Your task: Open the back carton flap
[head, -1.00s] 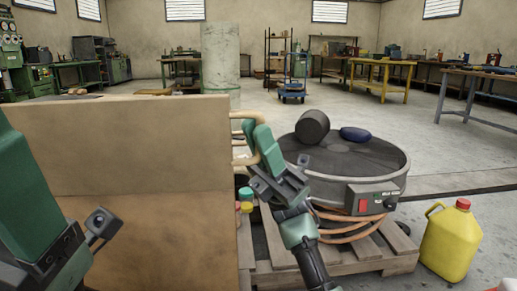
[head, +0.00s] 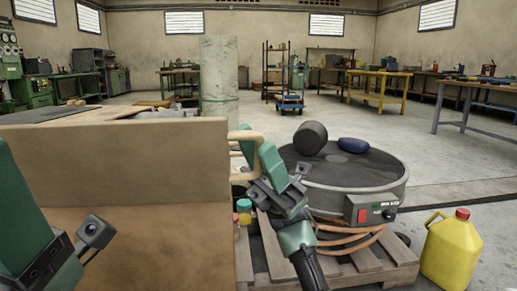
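The brown carton (head: 130,240) fills the lower left, with its wide upright panel facing me. A crease divides the panel, and the upper part looks like a raised flap (head: 120,160). I cannot tell which flap is the back one. My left gripper (head: 25,225) is cut off at the left edge, in front of the carton; its fingertips do not show clearly. My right gripper (head: 259,156) is just right of the carton's right edge, with two green fingers slightly apart and nothing seen between them.
A wooden pallet (head: 375,262) at right carries a round grey machine (head: 350,170) with a dark roll and blue bundle on top. Tan loops (head: 243,140) stand beside the carton. A yellow jug (head: 446,250) is on the floor at right. Open floor lies behind.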

